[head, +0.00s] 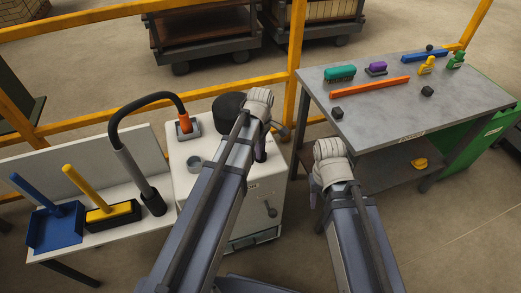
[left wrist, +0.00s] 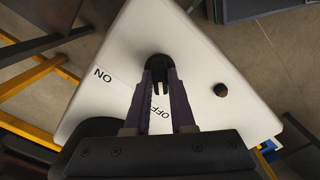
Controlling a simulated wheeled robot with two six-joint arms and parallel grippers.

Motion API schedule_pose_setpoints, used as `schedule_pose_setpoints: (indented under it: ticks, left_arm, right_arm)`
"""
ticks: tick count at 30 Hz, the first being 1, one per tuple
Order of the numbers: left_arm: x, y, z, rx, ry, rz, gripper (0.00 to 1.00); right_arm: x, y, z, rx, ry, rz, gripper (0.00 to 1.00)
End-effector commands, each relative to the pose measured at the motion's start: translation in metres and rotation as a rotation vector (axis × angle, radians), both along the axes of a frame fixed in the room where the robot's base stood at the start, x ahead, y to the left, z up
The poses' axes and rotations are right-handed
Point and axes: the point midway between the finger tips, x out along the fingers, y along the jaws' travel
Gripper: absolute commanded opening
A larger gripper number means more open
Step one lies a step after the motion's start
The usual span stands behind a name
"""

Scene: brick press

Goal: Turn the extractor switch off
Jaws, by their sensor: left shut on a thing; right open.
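The extractor is a white cabinet (head: 215,215) left of centre in the head view. In the left wrist view its white face (left wrist: 195,50) carries the printed words ON, on the left, and OFF, beside the fingers. The extractor switch (left wrist: 158,62) is a black handle at the fingertips. My left gripper (left wrist: 160,78) is shut on it, and the fingers partly hide it. My right gripper (head: 316,196) is open and empty, in front of the metal bench's left end.
A grey metal bench (head: 375,115) with brushes and blocks stands at the right. A white side table (head: 155,223) at the left holds a blue dustpan (head: 55,230), a yellow-handled brush (head: 85,190) and a black hose (head: 125,110). Yellow railings (head: 80,122) run behind.

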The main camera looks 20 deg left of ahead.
Motion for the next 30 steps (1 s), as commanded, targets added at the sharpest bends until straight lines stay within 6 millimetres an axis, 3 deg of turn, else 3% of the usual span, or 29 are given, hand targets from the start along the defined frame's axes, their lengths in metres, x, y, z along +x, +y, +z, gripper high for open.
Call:
schedule_pose_setpoints:
  ticks: [14,15,21,30]
  left_arm:
    - [-0.0002,0.0001,-0.0001,0.0,0.0,0.011,0.0]
    - [-0.0002,0.0001,-0.0001,0.0,0.0,0.011,0.27]
    - [-0.0001,0.0001,0.0,0.0,0.0,0.01,0.49]
    - [0.0,0.0001,0.0006,0.0,0.0,0.01,0.53]
  right_arm:
    - [0.0,0.0,-0.0001,0.0,0.0,0.0,0.5]
    - [0.0,0.0,-0.0001,0.0,0.0,0.0,0.5]
    - [0.0,0.0,0.0,0.0,0.0,0.0,0.5]
    - [0.0,0.0001,0.0006,0.0,0.0,0.0,0.5]
